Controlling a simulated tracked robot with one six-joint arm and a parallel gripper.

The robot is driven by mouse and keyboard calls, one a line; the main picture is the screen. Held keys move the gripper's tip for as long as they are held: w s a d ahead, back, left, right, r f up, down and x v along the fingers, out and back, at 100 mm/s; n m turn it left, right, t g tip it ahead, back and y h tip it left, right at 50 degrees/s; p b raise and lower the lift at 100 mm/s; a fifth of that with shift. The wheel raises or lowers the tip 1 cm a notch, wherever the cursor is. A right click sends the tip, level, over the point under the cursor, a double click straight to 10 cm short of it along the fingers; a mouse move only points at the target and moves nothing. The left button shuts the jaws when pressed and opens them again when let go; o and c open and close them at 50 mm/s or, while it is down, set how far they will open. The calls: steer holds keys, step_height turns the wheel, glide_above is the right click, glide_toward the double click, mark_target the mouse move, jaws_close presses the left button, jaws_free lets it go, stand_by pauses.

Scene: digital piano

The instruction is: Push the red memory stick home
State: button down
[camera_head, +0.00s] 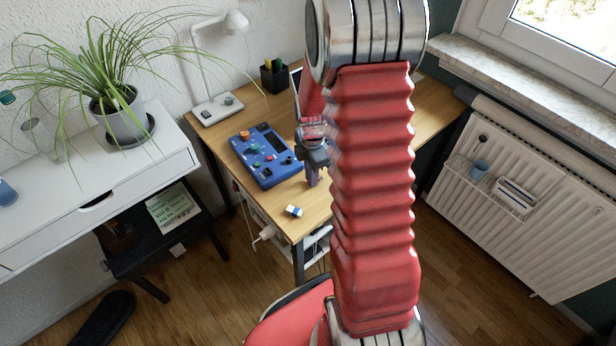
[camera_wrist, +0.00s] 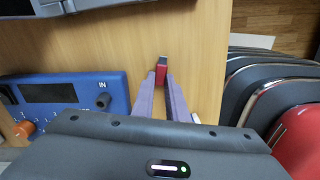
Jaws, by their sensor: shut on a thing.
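In the wrist view my gripper (camera_wrist: 162,80) is shut on the red memory stick (camera_wrist: 161,72), held between the tips of its two purple fingers. The stick's metal plug (camera_wrist: 163,59) points away from the gripper. A blue device (camera_wrist: 118,93) lies to the left, apart from the stick, with a dark screen, a black knob and the marking "IN". In the head view my gripper (camera_head: 313,178) is low over the desk, just right of the blue device (camera_head: 268,172). The stick cannot be made out there. No socket can be made out in either view.
A blue and white block (camera_head: 293,210) lies near the front edge of the wooden desk (camera_head: 235,111). A lamp (camera_head: 217,108) and a black pen holder (camera_head: 273,78) stand at the back. A white cabinet (camera_head: 145,165) with a potted plant (camera_head: 118,105) is at the left.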

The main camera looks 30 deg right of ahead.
steer(key=n, duration=0.3)
steer(key=shift+f, duration=0.2)
steer(key=shift+w+d, duration=0.1)
steer(key=shift+d, duration=0.05)
steer(key=shift+w+d, duration=0.25)
steer(key=shift+d, duration=1.15)
steer(key=shift+w+d, duration=0.2)
steer(key=shift+d, duration=1.15)
steer(key=shift+w+d+r, duration=0.1)
steer(key=shift+w+d, duration=0.05)
steer(key=shift+d, duration=1.05)
stand_by(0.3)
steer(key=c, duration=1.7)
jaws_free()
steer(key=shift+o, duration=0.2)
